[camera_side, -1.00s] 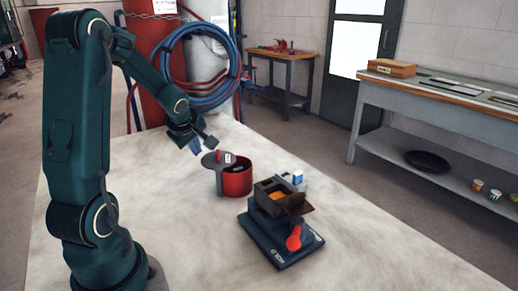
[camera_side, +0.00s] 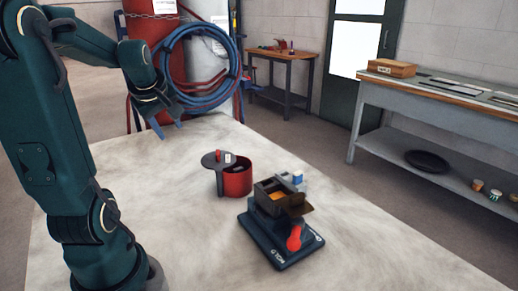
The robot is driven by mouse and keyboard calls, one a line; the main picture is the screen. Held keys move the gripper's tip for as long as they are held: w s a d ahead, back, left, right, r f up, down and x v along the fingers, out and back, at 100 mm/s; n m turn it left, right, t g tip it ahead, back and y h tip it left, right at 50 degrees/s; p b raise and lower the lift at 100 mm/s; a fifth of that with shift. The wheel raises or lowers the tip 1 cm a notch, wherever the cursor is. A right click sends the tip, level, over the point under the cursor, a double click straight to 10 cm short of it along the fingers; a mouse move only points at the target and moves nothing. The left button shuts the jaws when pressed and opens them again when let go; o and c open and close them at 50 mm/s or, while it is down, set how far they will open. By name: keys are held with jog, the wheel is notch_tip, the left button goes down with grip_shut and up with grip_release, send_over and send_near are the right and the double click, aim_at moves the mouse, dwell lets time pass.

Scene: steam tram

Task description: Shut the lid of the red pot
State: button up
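The red pot (camera_side: 238,183) stands on the pale tabletop, left of the dark blue box-like device. The right part of the pot's mouth is uncovered and looks dark inside. A small white label shows by the knob. My gripper (camera_side: 168,130) is in the air, up and left of the lid, and clear of it. Its two fingers look apart, with nothing between them.
The dark blue device (camera_side: 280,240) with a red lever and an open-topped dark box (camera_side: 276,196) stands right of the pot. Blue and red hoses (camera_side: 202,100) hang on tanks behind. The tabletop in front of the pot is clear.

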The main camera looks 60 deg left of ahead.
aim_at(218, 152)
jog(key=w+d+f+m, duration=0.1)
jog(key=w+m, duration=0.1)
jog(key=w, duration=0.1)
jog(key=w+d+f+m+g+h, duration=0.1)
jog(key=w+m, duration=0.1)
jog(key=w, duration=0.1)
jog(key=w+d+f+m, duration=0.1)
jog(key=w+d+m, duration=0.1)
jog(key=w+m, duration=0.1)
jog(key=shift+w+f+g+h, duration=0.3)
jog(key=shift+w+f+h, duration=0.1)
jog(key=shift+w, duration=0.1)
jog(key=shift+w+f, duration=0.1)
jog(key=shift+f, duration=0.2)
jog(key=shift+x, duration=2.25)
grip_shut()
jog(key=shift+r, duration=0.1)
